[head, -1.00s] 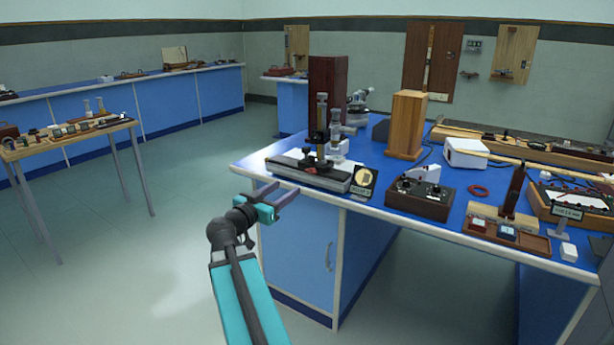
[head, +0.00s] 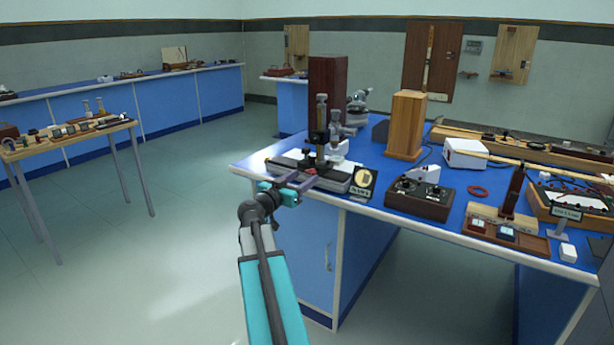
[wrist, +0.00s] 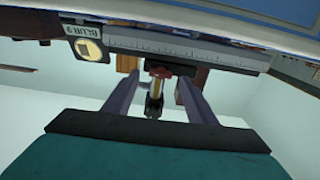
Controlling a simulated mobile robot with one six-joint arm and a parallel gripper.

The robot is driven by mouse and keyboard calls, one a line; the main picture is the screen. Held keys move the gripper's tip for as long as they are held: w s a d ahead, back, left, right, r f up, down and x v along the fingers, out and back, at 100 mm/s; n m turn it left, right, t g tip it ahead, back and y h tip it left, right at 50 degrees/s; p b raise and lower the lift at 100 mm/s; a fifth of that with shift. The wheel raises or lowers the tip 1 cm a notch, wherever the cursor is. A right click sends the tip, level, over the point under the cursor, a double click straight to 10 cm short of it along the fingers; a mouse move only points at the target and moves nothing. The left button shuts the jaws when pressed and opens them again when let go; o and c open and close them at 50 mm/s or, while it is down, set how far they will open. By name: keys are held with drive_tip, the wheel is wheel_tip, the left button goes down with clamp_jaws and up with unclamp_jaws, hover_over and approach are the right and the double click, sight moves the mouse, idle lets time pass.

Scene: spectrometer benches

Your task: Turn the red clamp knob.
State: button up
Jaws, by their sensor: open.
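The red clamp knob (wrist: 158,72) shows in the wrist view between my finger tips, low on a post carriage over a graduated rail (wrist: 190,47). In the head view the knob (head: 311,171) is a small red spot just past my fingers, at the front of the black-and-silver rail (head: 332,181). My gripper (head: 300,178) is open at the bench's front edge, with its fingers pointing at the knob. In the wrist view my gripper (wrist: 160,88) has a finger on each side of the knob. I cannot tell whether they touch it.
A dark sign with a pale disc (head: 364,182) stands right of the rail. A brown control box (head: 420,198) and a wooden block (head: 406,125) stand farther right on the blue bench (head: 375,160).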

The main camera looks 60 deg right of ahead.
sight(309, 174)
drive_tip(key=shift+d, duration=1.55)
drive_tip(key=c, duration=1.1)
